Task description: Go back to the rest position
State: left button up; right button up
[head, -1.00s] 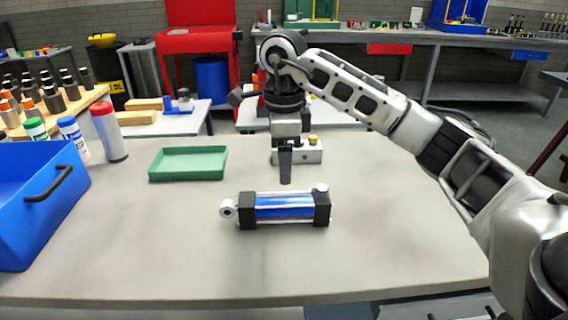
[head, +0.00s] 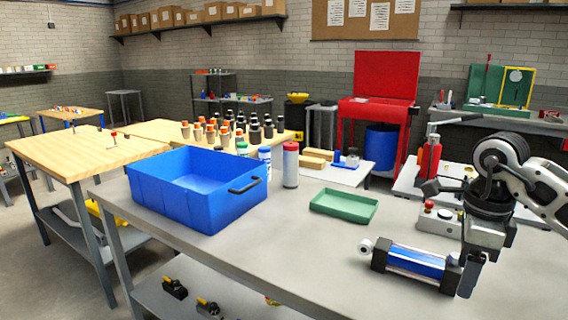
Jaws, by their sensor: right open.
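My right gripper (head: 470,272) is at the right of the head view, pointing down, its arm coming in from the right edge. It is open, and its fingers overlap the right end of a blue and black hydraulic cylinder (head: 414,262). I cannot tell whether they touch it. The cylinder lies on its side on the grey table (head: 310,250), its round silver eye to the left. The cylinder's right end is partly hidden by the gripper. My left gripper is not in view.
A green tray (head: 344,206) lies behind the cylinder. A large blue bin (head: 197,188) with a black handle stands at the table's left, beside a red-capped bottle (head: 290,165). A grey block with a red button (head: 437,217) is behind my gripper. The table's front middle is clear.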

jog(key=s+a+f+g+y, duration=0.1)
jog(key=s+a+f+y, duration=0.3)
jog(key=a, duration=0.6)
jog(key=a+f+g+y, duration=0.1)
jog(key=a+f+y, duration=0.3)
jog(key=a, duration=0.5)
jog(key=s+a+r+m+t+y, duration=0.4)
jog(key=a+r+m+y, duration=0.2)
jog(key=a+m+y, duration=0.5)
jog(key=w+d+f+m+t+h, duration=0.2)
jog(key=d+f+m+t+h, duration=0.15)
jog(key=m+t, duration=0.6)
jog(key=w+d+f+m+t+h, duration=0.1)
jog(key=d+f+m+t+h, duration=0.35)
jog(key=m, duration=0.75)
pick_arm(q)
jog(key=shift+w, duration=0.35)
pick_arm(e)
jog(key=s+d+f+m+g+h, duration=0.2)
jog(key=s+d+f+m+h, duration=0.1)
jog(key=f, duration=0.5)
jog(key=s+d+f+m+g+h, duration=0.3)
jog(key=s+f+m+h, duration=0.1)
jog(key=s+f+m, duration=0.4)
jog(key=shift+s+f+m+h, duration=0.3)
jog(key=shift+m+h, duration=0.1)
jog(key=shift+m, duration=0.45)
